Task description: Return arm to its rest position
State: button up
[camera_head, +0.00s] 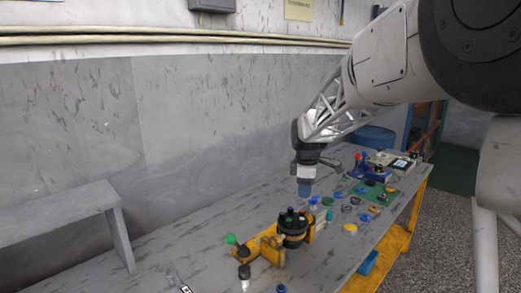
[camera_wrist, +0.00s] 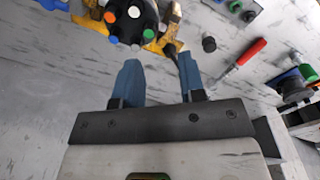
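My gripper (camera_head: 305,187) hangs from my arm above the grey workbench (camera_head: 185,263), pointing down. In the wrist view its two blue fingers (camera_wrist: 160,78) are spread apart with bare bench visible between them, so it is open and empty. The dark hydraulic motor (camera_head: 292,228) sits in a yellow fixture (camera_head: 262,248) in front of and below my gripper. In the wrist view the motor (camera_wrist: 130,15) shows at the top, with coloured caps on it, beyond the fingertips.
Several small coloured parts and a green mat (camera_head: 376,192) lie at the right of the bench. A red-handled tool (camera_wrist: 250,52) lies right of the fingers in the wrist view. A grey shelf (camera_head: 60,210) stands at left. The wall (camera_head: 200,110) is behind the bench.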

jog(key=s+d+m+t, duration=0.1)
jog(key=s+m, duration=0.7)
jog(key=s, duration=1.3)
jog(key=s+d+m+t, duration=0.1)
jog(key=s+d+m, duration=0.2)
jog(key=s+m, duration=0.5)
jog(key=s, duration=1.3)
jog(key=shift+s+d+r, duration=0.25)
jog(key=shift+s+r, duration=0.05)
jog(key=shift+s, duration=0.1)
